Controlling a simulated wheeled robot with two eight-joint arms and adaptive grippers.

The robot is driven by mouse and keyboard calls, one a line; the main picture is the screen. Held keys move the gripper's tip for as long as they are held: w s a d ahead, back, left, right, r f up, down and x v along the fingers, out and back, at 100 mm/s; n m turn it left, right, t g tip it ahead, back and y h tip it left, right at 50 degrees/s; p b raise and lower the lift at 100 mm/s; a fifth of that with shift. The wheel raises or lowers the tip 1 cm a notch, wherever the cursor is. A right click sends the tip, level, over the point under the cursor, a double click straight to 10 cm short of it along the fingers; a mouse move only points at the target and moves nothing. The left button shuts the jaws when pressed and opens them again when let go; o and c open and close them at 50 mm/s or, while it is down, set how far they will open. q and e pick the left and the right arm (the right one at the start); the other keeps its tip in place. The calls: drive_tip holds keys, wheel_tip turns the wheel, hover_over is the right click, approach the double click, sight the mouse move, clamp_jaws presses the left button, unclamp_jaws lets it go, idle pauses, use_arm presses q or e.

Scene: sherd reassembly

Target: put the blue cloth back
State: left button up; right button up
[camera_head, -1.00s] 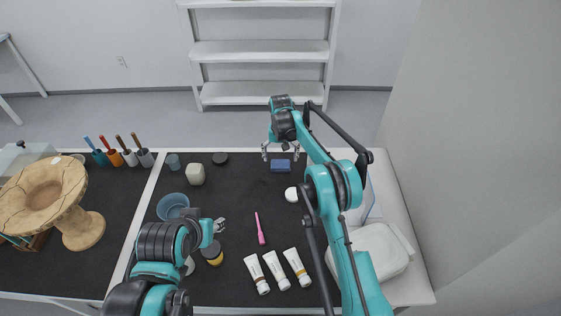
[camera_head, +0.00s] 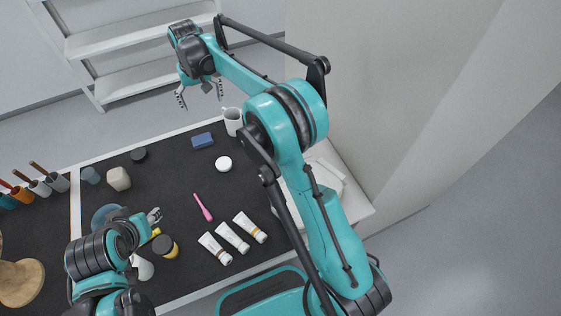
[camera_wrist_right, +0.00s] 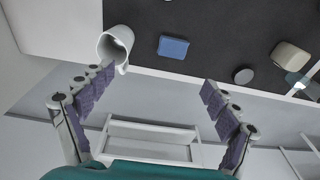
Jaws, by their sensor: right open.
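The blue cloth (camera_head: 202,140), a small folded blue block, lies flat on the dark mat (camera_head: 165,205) near the table's back edge. It also shows in the right wrist view (camera_wrist_right: 173,47). My right gripper (camera_head: 200,94) is open and empty, raised beyond the back edge and apart from the cloth. Its two spread fingers show in the right wrist view (camera_wrist_right: 158,84) with nothing between them. My left gripper (camera_head: 154,216) is low over the front left of the mat, beside a yellow-and-dark jar (camera_head: 166,247); its opening is too small to judge.
A white mug (camera_head: 233,121) stands right of the cloth, and a white round disc (camera_head: 223,164) lies in front of it. A dark round lid (camera_head: 138,155) and a cream block (camera_head: 118,179) are to the left. Several tubes (camera_head: 232,237) and a pink tool (camera_head: 203,207) lie nearer.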

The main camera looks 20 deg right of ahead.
drive_tip(key=s+d+r+t, duration=0.1)
drive_tip(key=s+d+r, duration=0.35)
drive_tip(key=s, duration=0.35)
drive_tip(key=s+d+r+t, duration=0.2)
drive_tip(key=s+d+r, duration=0.25)
drive_tip(key=s, duration=0.35)
drive_tip(key=s+d+f+t, duration=0.1)
drive_tip(key=s+d+f, duration=0.1)
drive_tip(key=s, duration=0.7)
drive_tip(key=s+d+f+t, duration=0.1)
drive_tip(key=s+f, duration=0.3)
drive_tip(key=s, duration=0.5)
drive_tip(key=shift+s+d+t, duration=0.35)
drive_tip(key=shift+d+t, duration=0.05)
drive_tip(key=shift+d, duration=0.15)
drive_tip(key=shift+f, duration=0.1)
